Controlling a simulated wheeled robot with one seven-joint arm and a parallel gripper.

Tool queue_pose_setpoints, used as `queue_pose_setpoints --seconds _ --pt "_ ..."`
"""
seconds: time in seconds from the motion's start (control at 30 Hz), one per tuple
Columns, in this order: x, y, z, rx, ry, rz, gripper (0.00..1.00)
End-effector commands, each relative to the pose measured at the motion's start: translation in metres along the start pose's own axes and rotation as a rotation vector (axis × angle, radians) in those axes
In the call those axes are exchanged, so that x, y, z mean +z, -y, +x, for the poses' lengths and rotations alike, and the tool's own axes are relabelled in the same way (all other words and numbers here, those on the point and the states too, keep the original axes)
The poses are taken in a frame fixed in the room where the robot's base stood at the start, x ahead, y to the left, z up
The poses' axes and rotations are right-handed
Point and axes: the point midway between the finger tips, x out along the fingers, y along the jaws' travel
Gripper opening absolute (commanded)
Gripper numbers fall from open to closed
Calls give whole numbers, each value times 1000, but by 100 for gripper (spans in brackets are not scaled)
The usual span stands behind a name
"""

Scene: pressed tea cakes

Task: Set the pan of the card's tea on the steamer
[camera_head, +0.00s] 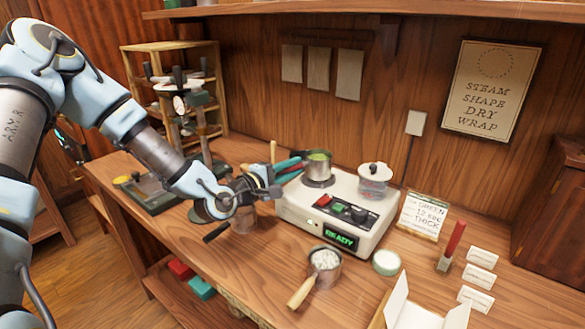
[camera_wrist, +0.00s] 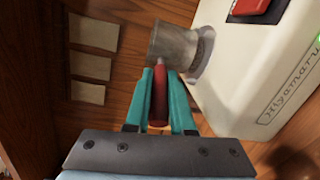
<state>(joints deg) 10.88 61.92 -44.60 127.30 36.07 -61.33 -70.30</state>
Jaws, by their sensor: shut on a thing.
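The card (camera_head: 423,215) reads GREEN, 12 SEC, THICK. A small metal pan (camera_head: 318,170) with green tea in it is upright at the left burner of the white steamer (camera_head: 300,207). My gripper (camera_head: 288,169) is shut on this pan's red handle (camera_wrist: 159,95), its teal fingers on either side. In the wrist view the pan (camera_wrist: 172,45) lines up with the round metal seat (camera_wrist: 204,58); I cannot tell whether its base touches fully. The steamer's display (camera_head: 341,237) reads READY.
A pan of white tea (camera_head: 325,261) with a wooden handle stands in front of the steamer. Another pan (camera_head: 244,221) with a dark handle is below my gripper. A lidded glass jar (camera_head: 373,182) sits at the steamer's right.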

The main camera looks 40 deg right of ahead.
Motion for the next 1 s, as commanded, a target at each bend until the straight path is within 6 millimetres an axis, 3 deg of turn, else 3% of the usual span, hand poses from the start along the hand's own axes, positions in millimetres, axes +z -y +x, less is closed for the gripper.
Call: queue_pose_setpoints --seconds 1.0 --pt "-1 7 0 2 0 0 0"
